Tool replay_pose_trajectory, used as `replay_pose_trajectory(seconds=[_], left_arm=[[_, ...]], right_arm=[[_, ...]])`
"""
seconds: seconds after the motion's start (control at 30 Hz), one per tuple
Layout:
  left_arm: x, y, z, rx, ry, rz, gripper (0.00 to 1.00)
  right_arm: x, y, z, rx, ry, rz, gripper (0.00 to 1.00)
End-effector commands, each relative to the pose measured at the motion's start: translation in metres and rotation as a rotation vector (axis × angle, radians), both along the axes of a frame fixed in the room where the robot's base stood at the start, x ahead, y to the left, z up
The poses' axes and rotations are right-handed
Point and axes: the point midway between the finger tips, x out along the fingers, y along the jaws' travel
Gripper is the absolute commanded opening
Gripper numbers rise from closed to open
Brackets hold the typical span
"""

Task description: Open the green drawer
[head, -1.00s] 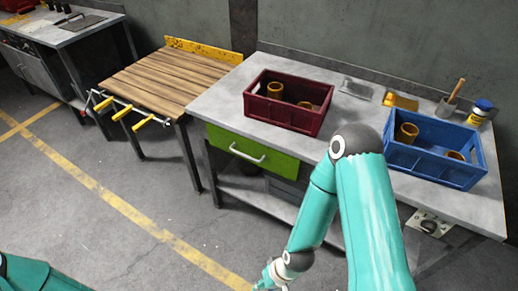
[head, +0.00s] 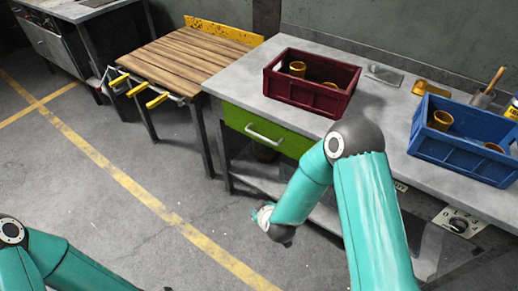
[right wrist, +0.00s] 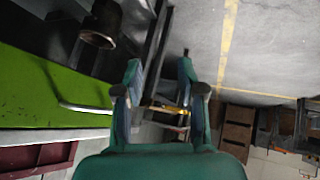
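The green drawer (head: 268,131) sits shut under the left end of the grey workbench. Its pale bar handle (head: 264,134) runs across the front. In the right wrist view the green drawer front (right wrist: 40,95) fills the left side, with its handle (right wrist: 85,109) close to the left finger. My right gripper (right wrist: 158,75) is open, with nothing between its fingers. It is beside the handle and not around it. In the head view my right arm reaches in front of the bench, and its gripper is mostly hidden. My left gripper is not in view; only that arm shows at the lower left.
On the workbench (head: 240,82) stand a dark red crate (head: 300,95) and a blue crate (head: 465,155), both holding orange-brown cylinders. A wooden-topped table (head: 185,60) with yellow-handled clamps stands left of the bench. The floor (head: 150,225) in front is clear.

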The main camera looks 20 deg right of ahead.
Motion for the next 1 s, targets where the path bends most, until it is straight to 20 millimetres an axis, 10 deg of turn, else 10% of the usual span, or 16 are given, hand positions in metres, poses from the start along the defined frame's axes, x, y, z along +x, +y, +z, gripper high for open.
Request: replay_pose_trajectory(seconds=[0.2,0.4,1.0], left_arm=[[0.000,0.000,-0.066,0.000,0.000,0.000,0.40],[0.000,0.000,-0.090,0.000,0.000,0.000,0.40],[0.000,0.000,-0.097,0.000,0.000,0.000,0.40]], right_arm=[[0.084,-0.001,0.036,-0.577,-0.313,0.112,0.39],[0.101,-0.002,0.076,-0.943,-0.357,0.101,0.39],[0.161,-0.039,0.077,-1.061,-0.339,0.086,0.39]])
